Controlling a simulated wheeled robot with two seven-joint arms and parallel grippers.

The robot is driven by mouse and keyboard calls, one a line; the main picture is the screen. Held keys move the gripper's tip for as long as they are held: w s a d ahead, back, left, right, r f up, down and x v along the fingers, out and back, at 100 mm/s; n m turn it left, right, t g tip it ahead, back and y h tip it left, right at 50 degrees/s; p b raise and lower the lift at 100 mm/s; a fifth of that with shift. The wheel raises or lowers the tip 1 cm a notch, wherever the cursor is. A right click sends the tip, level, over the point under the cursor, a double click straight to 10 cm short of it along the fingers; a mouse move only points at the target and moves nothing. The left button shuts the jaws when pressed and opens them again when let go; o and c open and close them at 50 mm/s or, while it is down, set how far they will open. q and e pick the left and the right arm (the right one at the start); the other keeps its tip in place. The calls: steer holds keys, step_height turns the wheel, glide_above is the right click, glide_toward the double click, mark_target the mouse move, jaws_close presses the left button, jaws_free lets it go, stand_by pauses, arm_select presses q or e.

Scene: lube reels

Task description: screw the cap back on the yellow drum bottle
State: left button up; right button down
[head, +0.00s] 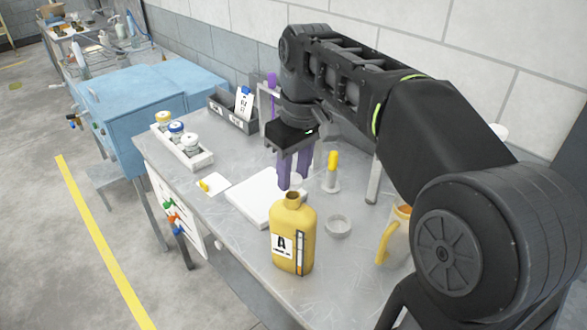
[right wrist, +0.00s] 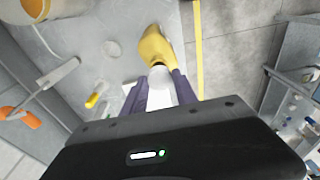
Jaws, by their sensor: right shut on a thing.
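The yellow drum bottle (head: 286,235) stands upright on the metal bench, with a white label marked A. Its neck (head: 292,197) is uncovered and open at the top. My right gripper (head: 294,178) points down with purple fingers, just above and behind the neck in the head view. It is shut on the white cap (right wrist: 160,76), which shows between the fingers in the right wrist view, close to the neck of the yellow bottle (right wrist: 155,46). The cap looks apart from the neck in the head view. My left gripper is not in view.
A white pad (head: 250,207) lies behind the bottle. A shallow round dish (head: 338,228) and a yellow-handled jug (head: 391,240) stand to its right. A small yellow-topped item (head: 332,172) stands behind. A white tray (head: 203,161) holds small bottles at the left.

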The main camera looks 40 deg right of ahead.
steer(key=shift+f+b, duration=0.85)
steer(key=shift+f, duration=0.55)
steer(key=shift+f+b, duration=0.3)
steer(key=shift+f, duration=0.3)
stand_by(0.8)
stand_by(0.4)
steer(key=m, duration=0.3)
steer(key=shift+r+m+h, duration=0.1)
steer(key=shift+m+h, duration=0.2)
steer(key=shift+m, duration=0.8)
steer(key=shift+a, duration=0.1)
steer(key=shift+m+p, duration=0.3)
steer(key=shift+m, duration=0.7)
steer(key=m, duration=0.3)
steer(key=shift+h, duration=0.3)
